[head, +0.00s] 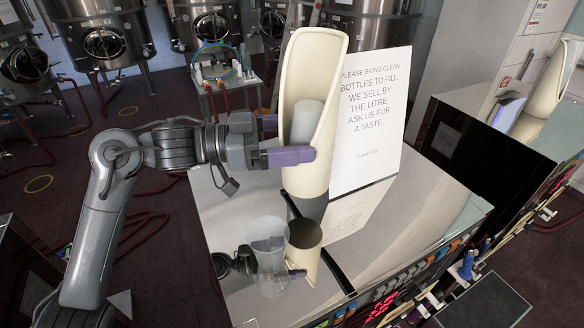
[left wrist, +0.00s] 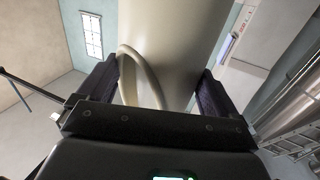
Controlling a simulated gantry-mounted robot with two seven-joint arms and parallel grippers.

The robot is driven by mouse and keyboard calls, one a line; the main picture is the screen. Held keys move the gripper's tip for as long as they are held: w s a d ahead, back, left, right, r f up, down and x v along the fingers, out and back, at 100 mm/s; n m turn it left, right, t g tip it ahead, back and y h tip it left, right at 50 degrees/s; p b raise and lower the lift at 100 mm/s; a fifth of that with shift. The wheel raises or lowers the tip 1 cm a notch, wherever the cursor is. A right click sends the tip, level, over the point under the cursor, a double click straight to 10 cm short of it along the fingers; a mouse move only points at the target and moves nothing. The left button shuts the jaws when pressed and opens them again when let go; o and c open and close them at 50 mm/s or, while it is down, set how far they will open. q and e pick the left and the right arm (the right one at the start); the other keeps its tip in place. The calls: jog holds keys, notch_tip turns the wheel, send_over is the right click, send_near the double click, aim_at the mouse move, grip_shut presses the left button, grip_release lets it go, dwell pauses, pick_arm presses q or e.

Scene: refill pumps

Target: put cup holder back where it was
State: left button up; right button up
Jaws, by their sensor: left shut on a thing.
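The cup holder (head: 330,80) is a tall cream tube with a cut-away front and a pale grey cup (head: 305,122) inside. My left gripper (head: 288,156) is shut on its lower part, coming from the left. The holder is nearly upright, leaning slightly right at the top. It appears to be above the shiny steel counter (head: 230,215), with its reflection below it. In the left wrist view the cream tube (left wrist: 175,50) sits between the two dark fingers of the left gripper (left wrist: 165,95). My right gripper is not in view.
A white sign (head: 372,120) stands on the counter just right of the holder. A translucent cup-like shape (head: 268,260) shows at the front of the counter. A dark groove crosses the counter. Lit displays and a cluttered edge run along the front right.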

aim_at(292, 174)
pick_arm(q)
notch_tip(292, 174, down, 4)
jog(key=shift+f+p, duration=0.1)
jog(key=shift+p, duration=0.25)
notch_tip(292, 174, down, 3)
jog(key=shift+f+p, duration=0.1)
jog(key=shift+p, duration=0.35)
jog(key=shift+f, duration=0.2)
jog(key=shift+f, duration=0.15)
jog(key=o, duration=1.5)
jog(key=shift+f, duration=0.1)
